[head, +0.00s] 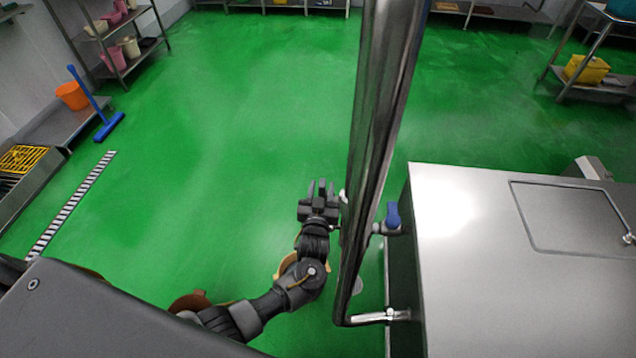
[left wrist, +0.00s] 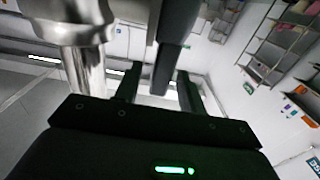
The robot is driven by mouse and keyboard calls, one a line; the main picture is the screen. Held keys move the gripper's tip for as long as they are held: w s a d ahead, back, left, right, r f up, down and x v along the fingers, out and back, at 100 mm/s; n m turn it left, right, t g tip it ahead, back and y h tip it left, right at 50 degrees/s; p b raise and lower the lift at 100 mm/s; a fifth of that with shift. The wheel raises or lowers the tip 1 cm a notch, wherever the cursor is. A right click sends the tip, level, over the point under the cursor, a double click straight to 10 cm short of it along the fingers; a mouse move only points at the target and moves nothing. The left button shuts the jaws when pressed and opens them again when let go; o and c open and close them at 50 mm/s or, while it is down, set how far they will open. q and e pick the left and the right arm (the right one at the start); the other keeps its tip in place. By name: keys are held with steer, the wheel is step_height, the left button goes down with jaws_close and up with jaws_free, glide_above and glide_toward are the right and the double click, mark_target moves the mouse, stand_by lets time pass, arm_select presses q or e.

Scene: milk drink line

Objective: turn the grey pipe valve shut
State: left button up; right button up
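My left gripper (head: 320,187) is just left of the tall steel pipe (head: 378,130) in the head view. Its two fingers are apart. In the left wrist view a dark grey bar, which looks like the grey valve's handle (left wrist: 177,40), comes down between the open fingers of my left gripper (left wrist: 160,90). A gap shows on its left; whether it touches the right finger I cannot tell. The shiny pipe or valve body (left wrist: 83,55) is at upper left there. In the head view the grey valve is mostly hidden by gripper and pipe. My right gripper is not in view.
A blue-handled valve (head: 392,215) sits right of the pipe, beside a large steel machine (head: 470,270). The pipe bends toward the machine low down. Green floor (head: 220,130) is clear to the left. Racks and an orange bucket (head: 72,95) stand far off.

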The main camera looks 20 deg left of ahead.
arm_select(q)
steer(key=shift+w+a, duration=0.1)
steer(key=shift+w, duration=0.55)
jaws_close()
